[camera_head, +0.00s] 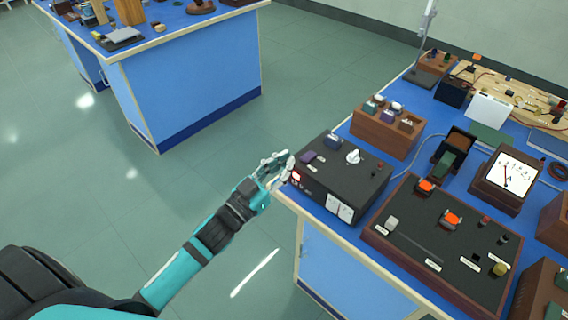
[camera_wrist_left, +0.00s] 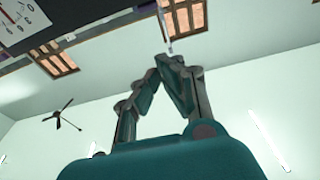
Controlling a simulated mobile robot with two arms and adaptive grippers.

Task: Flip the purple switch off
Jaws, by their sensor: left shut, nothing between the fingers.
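The purple switch (camera_head: 309,157) sits on the top left of a black instrument box (camera_head: 340,178), near the box's left corner. My left gripper (camera_head: 286,160) is shut with nothing in it. Its fingertips are beside the box's left corner, a short way left of the purple switch; I cannot tell whether they touch the box. In the left wrist view the shut fingers (camera_wrist_left: 172,62) point up, with the box's underside and a dial (camera_wrist_left: 20,22) at the top left. The switch's exact tilt is too small to tell. My right gripper is not in view.
A wooden block (camera_head: 388,128) stands behind, and a black panel (camera_head: 440,245) to the right. The floor left of the bench is clear.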

